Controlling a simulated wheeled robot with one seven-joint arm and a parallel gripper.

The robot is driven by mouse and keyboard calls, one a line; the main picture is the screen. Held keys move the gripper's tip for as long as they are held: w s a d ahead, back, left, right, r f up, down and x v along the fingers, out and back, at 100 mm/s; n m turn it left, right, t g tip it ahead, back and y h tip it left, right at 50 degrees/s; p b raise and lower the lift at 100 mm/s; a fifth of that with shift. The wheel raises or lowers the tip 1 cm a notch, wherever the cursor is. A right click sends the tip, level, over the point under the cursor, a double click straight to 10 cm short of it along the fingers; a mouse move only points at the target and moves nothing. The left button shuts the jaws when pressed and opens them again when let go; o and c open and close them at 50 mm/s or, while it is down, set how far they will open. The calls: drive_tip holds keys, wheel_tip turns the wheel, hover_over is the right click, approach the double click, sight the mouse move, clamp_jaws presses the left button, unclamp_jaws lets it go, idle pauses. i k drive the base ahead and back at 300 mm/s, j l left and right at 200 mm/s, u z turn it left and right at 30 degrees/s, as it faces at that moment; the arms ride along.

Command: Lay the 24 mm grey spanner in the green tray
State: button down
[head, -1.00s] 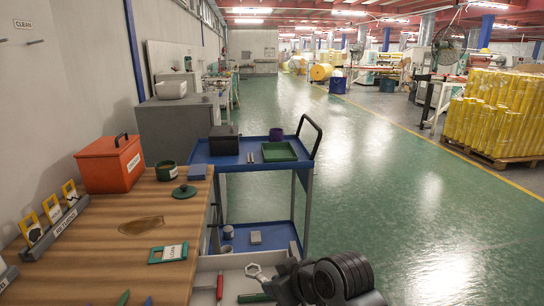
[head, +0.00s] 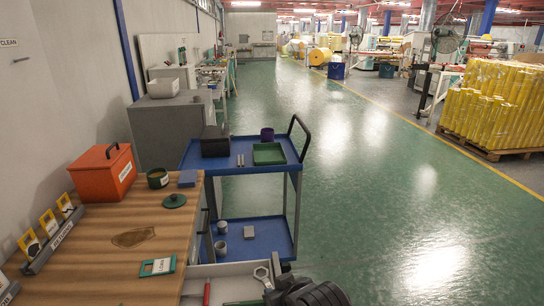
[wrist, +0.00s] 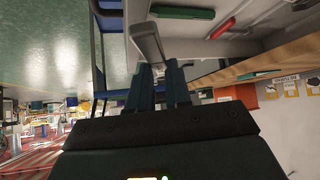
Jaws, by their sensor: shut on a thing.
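The size marking cannot be read. The green tray (head: 269,161) lies on the top shelf of the blue trolley (head: 228,164), looks empty, and is well beyond my gripper.
Near the tray on the trolley are a dark box (head: 215,141), a purple cup (head: 267,134) and two small grey bars (head: 240,160). The drawer (head: 194,287) holds a red-handled tool (head: 206,292). The wooden bench (head: 100,250) stands left. Green floor to the right is clear.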

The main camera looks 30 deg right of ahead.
sight(269, 158)
drive_tip(key=l, duration=0.65)
drive_tip(key=i+l+u, duration=0.15)
drive_tip(key=l, duration=0.5)
drive_tip(key=i+l+u, duration=0.1)
drive_tip(key=i+l, duration=0.55)
drive_tip(key=i+l+u, duration=0.15)
drive_tip(key=i+l, duration=0.55)
drive_tip(key=i+l+u, duration=0.1)
drive_tip(key=i+l, duration=0.5)
drive_tip(key=l, duration=0.25)
